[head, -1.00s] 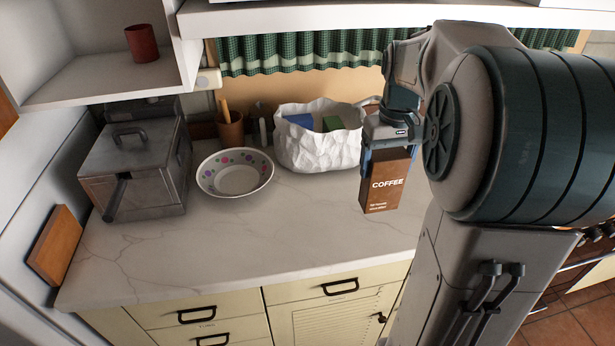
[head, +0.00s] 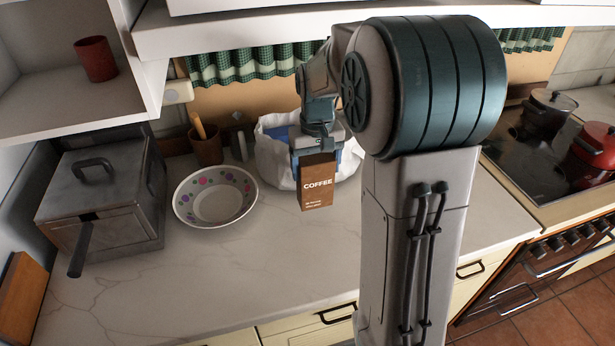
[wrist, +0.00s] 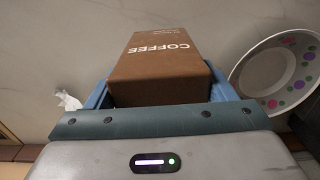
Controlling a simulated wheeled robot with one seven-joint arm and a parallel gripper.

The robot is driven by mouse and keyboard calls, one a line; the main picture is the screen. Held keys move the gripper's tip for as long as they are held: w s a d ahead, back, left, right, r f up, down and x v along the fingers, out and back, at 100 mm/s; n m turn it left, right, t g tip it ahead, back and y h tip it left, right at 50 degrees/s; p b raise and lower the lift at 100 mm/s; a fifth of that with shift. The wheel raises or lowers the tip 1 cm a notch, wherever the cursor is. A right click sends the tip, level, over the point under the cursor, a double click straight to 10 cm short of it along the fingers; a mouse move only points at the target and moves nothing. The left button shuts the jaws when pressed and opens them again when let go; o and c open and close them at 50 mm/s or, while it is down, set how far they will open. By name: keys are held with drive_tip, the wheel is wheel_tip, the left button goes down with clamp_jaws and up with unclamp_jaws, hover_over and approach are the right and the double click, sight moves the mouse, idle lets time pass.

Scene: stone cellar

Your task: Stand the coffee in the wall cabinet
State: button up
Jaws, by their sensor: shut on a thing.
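The coffee (head: 317,186) is a brown box with white lettering. My gripper (head: 318,150) is shut on its upper part from above and holds it upright. The box's lower end appears above the worktop, in front of the white bag. In the wrist view the coffee (wrist: 162,62) sits between the blue fingers. The wall cabinet (head: 70,113) is at the upper left, its front open, with a red cup (head: 96,59) standing on its shelf. The right part of that shelf looks bare.
A spotted bowl (head: 215,196), a grey metal box with a handle (head: 100,195) and a brown pot with utensils (head: 206,146) stand on the worktop below the cabinet. A white crumpled bag (head: 272,150) is behind the coffee. A stove with pots (head: 540,150) is at right.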

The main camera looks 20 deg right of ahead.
drive_tip(key=shift+w+a+f, duration=0.45)
drive_tip(key=shift+a+f, duration=0.05)
drive_tip(key=shift+a, duration=0.25)
drive_tip(key=shift+f+p, duration=0.55)
drive_tip(key=shift+f, duration=1.6)
drive_tip(key=shift+f, duration=0.15)
drive_tip(key=o, duration=1.5)
